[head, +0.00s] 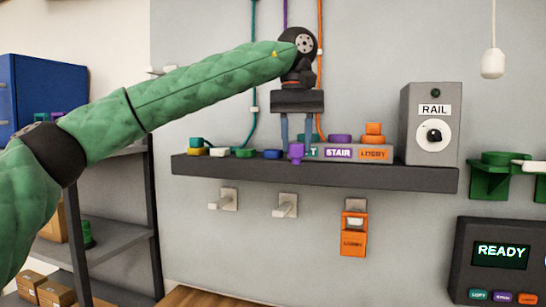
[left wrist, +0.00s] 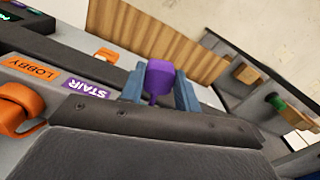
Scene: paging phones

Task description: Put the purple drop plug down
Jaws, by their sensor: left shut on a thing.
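The purple drop plug (head: 296,151) is held between the blue-grey fingers of my left gripper (head: 296,138), at the front of the dark wall shelf (head: 310,174). I cannot tell whether it touches the shelf. In the left wrist view the purple plug (left wrist: 159,78) sits between the two fingertips (left wrist: 160,92), its wide end away from the palm. A purple piece (head: 340,138) stands at the STAIR label (head: 339,153), and an orange piece (head: 373,135) at the LOBBY label. The fingers partly hide a third, teal label. My right gripper is not in view.
Yellow, white, green and blue pieces (head: 245,153) lie on the shelf's left part. The grey RAIL box (head: 431,125) stands at its right end. Below are two empty pegs (head: 286,206) and an orange LOBBY holder (head: 353,243). A READY panel (head: 501,256) is at lower right.

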